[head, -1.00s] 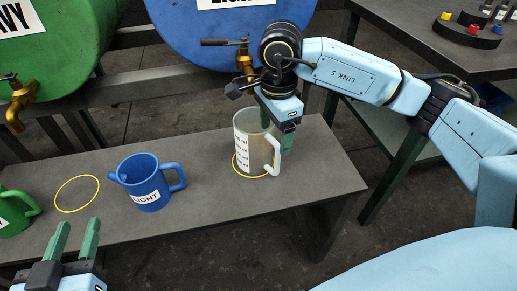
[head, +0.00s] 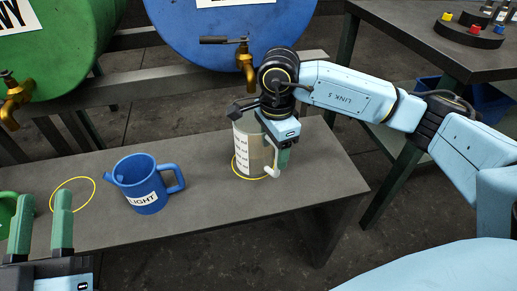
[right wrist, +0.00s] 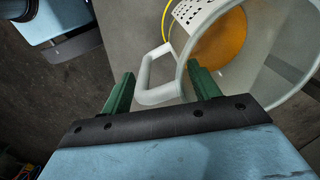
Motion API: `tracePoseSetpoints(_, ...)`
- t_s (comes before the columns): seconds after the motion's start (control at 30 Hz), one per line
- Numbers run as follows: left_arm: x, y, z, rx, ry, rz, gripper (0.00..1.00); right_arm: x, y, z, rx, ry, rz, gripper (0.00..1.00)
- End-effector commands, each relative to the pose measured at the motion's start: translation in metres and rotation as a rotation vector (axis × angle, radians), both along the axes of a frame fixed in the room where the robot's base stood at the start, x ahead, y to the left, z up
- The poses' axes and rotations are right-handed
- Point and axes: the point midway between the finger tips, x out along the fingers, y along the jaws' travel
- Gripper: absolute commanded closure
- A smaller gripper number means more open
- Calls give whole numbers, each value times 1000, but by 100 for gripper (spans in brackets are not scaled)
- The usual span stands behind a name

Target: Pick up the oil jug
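The translucent jug with a printed white scale (head: 246,160) stands upright inside a yellow ring on the bench, with amber-coloured contents seen in the right wrist view (right wrist: 222,42). Its pale handle (head: 271,172) faces the right gripper. My right gripper (head: 276,150) is over the jug's handle side. In the right wrist view, its green fingers stand apart with the handle (right wrist: 150,75) between them; the right finger overlaps the jug's rim, and I cannot tell whether it touches. My left gripper (head: 42,205) is open and empty at the lower left.
A blue LIGHT jug (head: 145,188) stands mid-bench, left of the translucent jug. An empty yellow ring (head: 92,187) and a green jug (head: 6,210) lie further left. Blue (head: 215,40) and green (head: 50,50) drums with brass taps stand behind. The bench's right end (head: 325,165) is clear.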

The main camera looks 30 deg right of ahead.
Motion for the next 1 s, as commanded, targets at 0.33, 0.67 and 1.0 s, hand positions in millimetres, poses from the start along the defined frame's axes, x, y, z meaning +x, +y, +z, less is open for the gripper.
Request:
tracePoseSetpoints(0.33, 0, 0, 0, 0, 1, 0, 63, 0, 0, 0, 0, -1, 0, 85)
tracePoseSetpoints(0.67, 0, 0, 0, 1, 2, 0, 63, 1, 0, 2, 1, -4, -1, 100)
tracePoseSetpoints(1.0, 4, 1, -9, 21, 62, 5, 63, 1, 0, 7, 1, -4, -1, 100)
